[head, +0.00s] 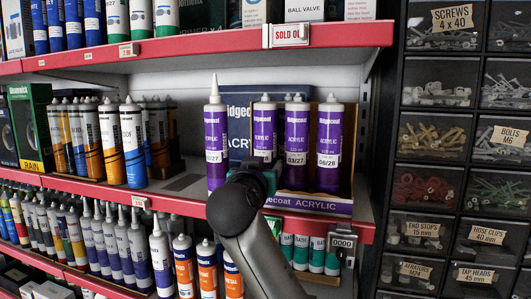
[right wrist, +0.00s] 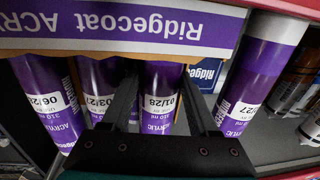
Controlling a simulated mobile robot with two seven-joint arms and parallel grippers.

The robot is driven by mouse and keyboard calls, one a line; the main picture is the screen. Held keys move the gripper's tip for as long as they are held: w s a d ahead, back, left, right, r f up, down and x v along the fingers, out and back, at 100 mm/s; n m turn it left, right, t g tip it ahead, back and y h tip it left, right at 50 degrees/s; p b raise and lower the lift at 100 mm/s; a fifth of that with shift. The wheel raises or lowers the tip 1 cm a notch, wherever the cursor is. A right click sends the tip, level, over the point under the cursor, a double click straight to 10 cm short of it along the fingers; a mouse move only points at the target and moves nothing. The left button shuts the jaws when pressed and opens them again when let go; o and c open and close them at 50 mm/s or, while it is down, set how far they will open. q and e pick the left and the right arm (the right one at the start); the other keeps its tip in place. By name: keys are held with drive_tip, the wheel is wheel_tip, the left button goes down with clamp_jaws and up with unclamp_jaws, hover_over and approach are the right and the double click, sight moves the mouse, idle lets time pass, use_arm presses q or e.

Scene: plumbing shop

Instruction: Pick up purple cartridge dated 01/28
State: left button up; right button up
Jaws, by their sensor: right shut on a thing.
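My right gripper (head: 262,172) reaches in from below. In the right wrist view its two fingers (right wrist: 162,100) lie on either side of this cartridge, shut on it. My left gripper is in neither view.
Another purple cartridge ending in /27 (head: 216,150) stands outside the box, left. A red shelf edge (head: 170,203) runs below. Drawers (head: 433,140) stand at right.

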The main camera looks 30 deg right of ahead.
clamp_jaws()
drive_tip(key=shift+r, duration=0.2)
